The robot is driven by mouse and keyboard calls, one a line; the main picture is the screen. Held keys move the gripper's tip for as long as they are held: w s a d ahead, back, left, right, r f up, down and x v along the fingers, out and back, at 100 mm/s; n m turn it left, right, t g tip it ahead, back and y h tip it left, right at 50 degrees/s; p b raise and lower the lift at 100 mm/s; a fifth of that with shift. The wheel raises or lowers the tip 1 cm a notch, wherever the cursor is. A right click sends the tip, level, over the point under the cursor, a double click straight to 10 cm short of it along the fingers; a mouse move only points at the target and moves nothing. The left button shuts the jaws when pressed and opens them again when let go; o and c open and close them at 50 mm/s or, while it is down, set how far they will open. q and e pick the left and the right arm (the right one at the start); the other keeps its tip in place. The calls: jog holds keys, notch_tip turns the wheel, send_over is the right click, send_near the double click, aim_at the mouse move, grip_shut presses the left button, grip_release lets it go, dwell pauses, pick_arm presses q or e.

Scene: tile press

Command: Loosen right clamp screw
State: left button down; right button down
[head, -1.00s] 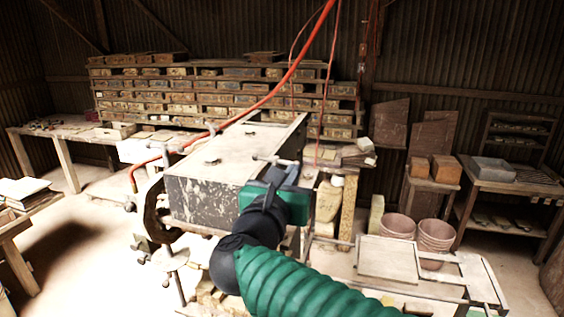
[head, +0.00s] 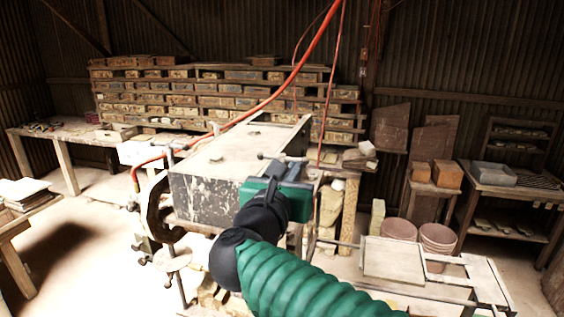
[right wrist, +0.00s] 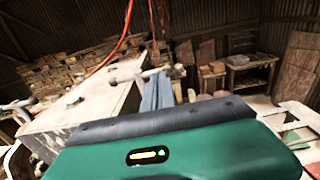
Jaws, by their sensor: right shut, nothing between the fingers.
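The right clamp screw (head: 264,156) shows as a thin metal cross-handle at the right front of the press box's top. In the right wrist view its handle (right wrist: 150,74) lies just beyond my fingertips. My right gripper (head: 282,168), on a green arm, is beside the handle at the box's right front corner. Its blue-grey fingers (right wrist: 164,90) are shut and hold nothing. I cannot tell whether they touch the handle. The screw's lower part is hidden behind the gripper. My left gripper is not in view.
The large grey press box (head: 205,195) stands left of my right arm. A red hose (head: 285,85) hangs across above it. A metal frame (head: 395,258) lies to the right, with pink buckets (head: 438,238) behind. Shelves of moulds (head: 220,88) line the back.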

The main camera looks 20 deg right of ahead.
jog(key=b+v, duration=0.4)
jog(key=v, duration=0.5)
jog(key=shift+s+a, duration=0.2)
jog(key=shift+a, duration=0.05)
jog(key=shift+w, duration=0.1)
